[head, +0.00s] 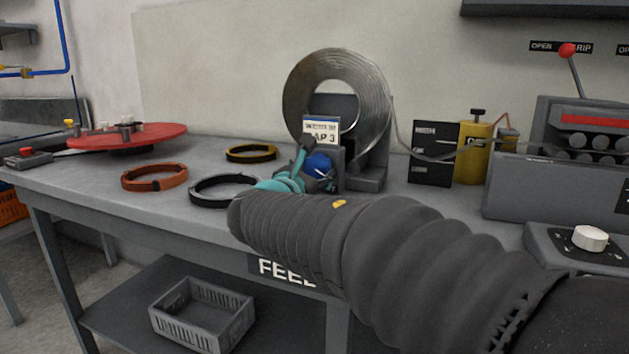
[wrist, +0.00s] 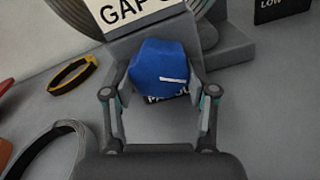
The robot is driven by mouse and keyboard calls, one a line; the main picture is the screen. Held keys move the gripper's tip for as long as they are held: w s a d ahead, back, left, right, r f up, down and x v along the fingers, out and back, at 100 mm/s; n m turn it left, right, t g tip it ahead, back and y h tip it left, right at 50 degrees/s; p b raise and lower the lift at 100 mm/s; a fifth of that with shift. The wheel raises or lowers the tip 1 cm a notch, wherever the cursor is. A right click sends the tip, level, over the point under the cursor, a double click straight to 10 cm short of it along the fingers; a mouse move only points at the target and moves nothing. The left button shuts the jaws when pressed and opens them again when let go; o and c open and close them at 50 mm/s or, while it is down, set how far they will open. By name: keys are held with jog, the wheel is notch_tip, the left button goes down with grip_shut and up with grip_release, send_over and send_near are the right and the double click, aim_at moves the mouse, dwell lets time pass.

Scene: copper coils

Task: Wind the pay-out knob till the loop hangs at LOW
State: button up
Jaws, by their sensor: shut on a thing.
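The blue pay-out knob (head: 319,163) sits on the grey stand below the coil and shows large in the wrist view (wrist: 158,66), with a white pointer line on it. My gripper (head: 314,170) is shut on the knob, one finger on each side in the wrist view (wrist: 160,92). The metal coil (head: 340,62) stands upright behind. Its strip (head: 436,159) sags in a shallow loop before the dark gauge board (head: 431,172), with its lowest part around mid-height. The board's marks are too small to read in the head view; LOW shows at its edge in the wrist view (wrist: 271,10).
A yellow canister (head: 473,155) and a grey machine (head: 560,185) with a red-tipped lever stand right of the board. Orange (head: 153,186), black and yellow (head: 250,144) rings lie on the bench left of my gripper. A sign reading GAP 3 (head: 321,131) is above the knob.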

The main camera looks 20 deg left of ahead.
jog(key=m+b, duration=0.2)
jog(key=b, duration=0.1)
jog(key=m+b, duration=0.3)
jog(key=shift+a+f+b, duration=0.1)
jog(key=shift+f+b, duration=0.1)
jog(key=shift+b, duration=0.1)
jog(key=m+b, duration=0.3)
jog(key=shift+r+m, duration=0.25)
jog(key=shift+m, duration=0.15)
jog(key=shift+r+b, duration=0.1)
jog(key=shift+b, duration=0.2)
jog(key=o, duration=1.2)
jog(key=shift+c, duration=0.2)
jog(key=s, duration=0.8)
jog(key=s+a, duration=0.1)
jog(key=s, duration=0.3)
jog(key=shift+s, duration=0.1)
